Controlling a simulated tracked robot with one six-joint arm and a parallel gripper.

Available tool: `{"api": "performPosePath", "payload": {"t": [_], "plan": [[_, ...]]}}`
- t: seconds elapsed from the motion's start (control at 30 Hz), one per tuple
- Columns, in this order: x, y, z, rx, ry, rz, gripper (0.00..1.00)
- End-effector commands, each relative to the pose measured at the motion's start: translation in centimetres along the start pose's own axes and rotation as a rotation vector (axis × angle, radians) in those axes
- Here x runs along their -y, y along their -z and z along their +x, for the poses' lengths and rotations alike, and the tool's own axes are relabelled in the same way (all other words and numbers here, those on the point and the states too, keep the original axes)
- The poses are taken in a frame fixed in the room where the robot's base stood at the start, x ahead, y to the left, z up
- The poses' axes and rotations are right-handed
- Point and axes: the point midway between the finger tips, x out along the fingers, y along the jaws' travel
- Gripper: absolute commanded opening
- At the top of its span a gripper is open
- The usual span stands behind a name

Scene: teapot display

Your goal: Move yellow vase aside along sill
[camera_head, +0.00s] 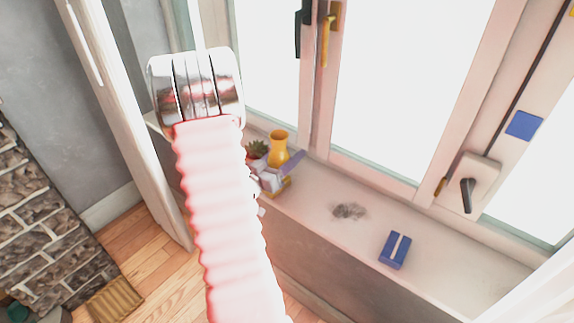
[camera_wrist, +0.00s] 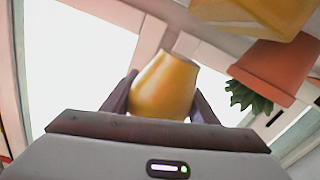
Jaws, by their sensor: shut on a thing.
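The yellow vase (camera_head: 279,146) is near the left part of the window sill (camera_head: 320,200). My gripper (camera_head: 284,168) is beside it, and the wrist view shows the vase (camera_wrist: 166,88) between the two dark fingers, one on each side. The gripper (camera_wrist: 163,92) is shut on the vase.
A potted plant (camera_head: 257,150) stands close left of the vase; its terracotta pot (camera_wrist: 275,70) is near in the wrist view. Another yellow object (camera_wrist: 262,14) is beside the pot. A blue object (camera_head: 395,250) and dark smudge (camera_head: 348,211) lie right, with bare sill between.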

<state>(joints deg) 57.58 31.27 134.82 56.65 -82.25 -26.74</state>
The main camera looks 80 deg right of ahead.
Motion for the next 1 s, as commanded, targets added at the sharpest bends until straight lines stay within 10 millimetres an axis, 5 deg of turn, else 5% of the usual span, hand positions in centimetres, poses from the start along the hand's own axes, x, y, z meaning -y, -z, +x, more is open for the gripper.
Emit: {"api": "performPosePath", "payload": {"t": [0.4,0.97,1.0], "plan": [[1.0,-3.6,0.0,-0.001,0.001,-0.001,0.22],[1.2,-4.2,0.0,-0.001,0.001,-0.001,0.22],[1.2,-4.3,0.0,0.0,0.002,-0.001,0.54]]}}
